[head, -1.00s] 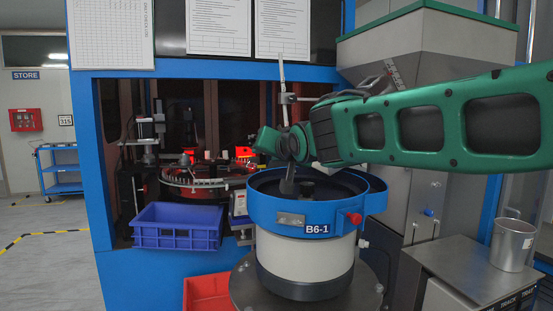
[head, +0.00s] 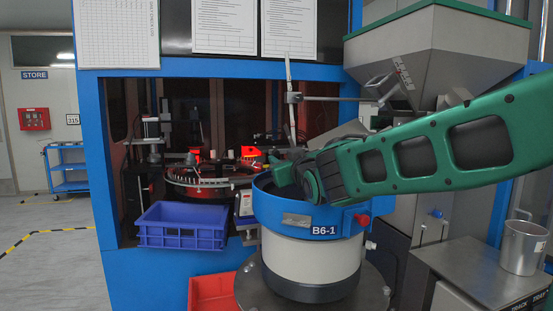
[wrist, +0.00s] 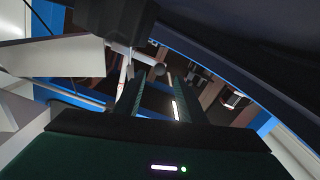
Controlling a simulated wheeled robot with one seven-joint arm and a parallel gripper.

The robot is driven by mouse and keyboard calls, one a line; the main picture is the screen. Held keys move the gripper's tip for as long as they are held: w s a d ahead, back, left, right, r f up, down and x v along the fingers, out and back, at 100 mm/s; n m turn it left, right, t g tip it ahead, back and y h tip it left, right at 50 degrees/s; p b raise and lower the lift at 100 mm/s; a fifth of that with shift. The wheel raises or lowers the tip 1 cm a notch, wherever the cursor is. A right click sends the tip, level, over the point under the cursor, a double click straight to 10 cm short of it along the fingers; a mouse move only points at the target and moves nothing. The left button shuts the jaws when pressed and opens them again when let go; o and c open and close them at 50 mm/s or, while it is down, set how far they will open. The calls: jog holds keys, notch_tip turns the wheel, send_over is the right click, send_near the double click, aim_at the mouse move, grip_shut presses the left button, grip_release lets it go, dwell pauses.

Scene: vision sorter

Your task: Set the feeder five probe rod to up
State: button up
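A thin upright grey rod (head: 290,88) with a clamp stands behind the blue-rimmed feeder bowl (head: 268,208) in the head view. A thin horizontal bar runs right from its clamp. I cannot tell for certain that this is the probe rod; the bowl's label reads B6-1. In the wrist view my gripper (wrist: 155,84) has its two dark fingers apart, with a gap between them. A pale rod (wrist: 125,66) and a round dark knob (wrist: 159,71) show just beyond the fingertips; contact cannot be told. In the head view my wrist hides the fingers above the bowl.
A grey hopper (head: 410,55) stands at upper right, behind my arm. A blue crate (head: 182,227) and a red bin (head: 211,291) sit left of the bowl. A metal mug (head: 522,246) stands on the right cabinet. The blue frame (head: 105,160) bounds the machine opening.

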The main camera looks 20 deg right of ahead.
aim_at(276, 153)
jog(key=shift+w, duration=2.65)
